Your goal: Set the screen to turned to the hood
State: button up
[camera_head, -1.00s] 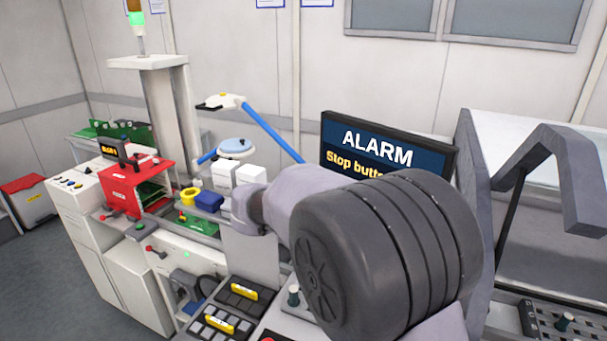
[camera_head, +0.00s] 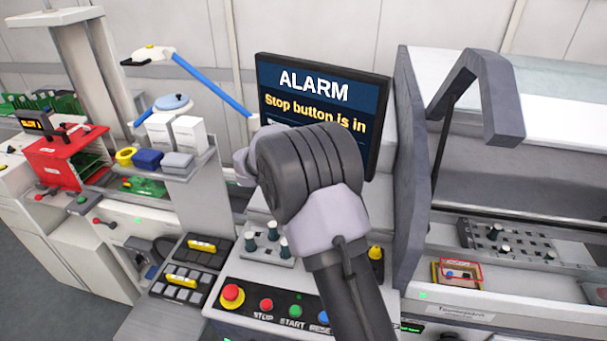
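The screen (camera_head: 322,92) is a dark-framed monitor behind the control panel. It reads "ALARM" and "Stop button is in" in white and yellow on blue. It faces mostly toward me, and its right edge is close to the grey side of the hood. The hood (camera_head: 408,170) stands to the right of the screen, with a bent grey bar at its front. My arm (camera_head: 310,175) reaches up in front of the screen and covers its lower part. My gripper's fingers are hidden behind the arm's dark, ribbed joint.
Below the screen, the control panel (camera_head: 262,318) has a red mushroom button (camera_head: 232,294) and smaller red, green and blue buttons. Dark-green knobs (camera_head: 272,232) stand on a block behind it. A red magazine (camera_head: 62,160) and a blue-armed lamp (camera_head: 215,88) are at the left.

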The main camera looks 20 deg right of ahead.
grip_shut()
dwell(1.4)
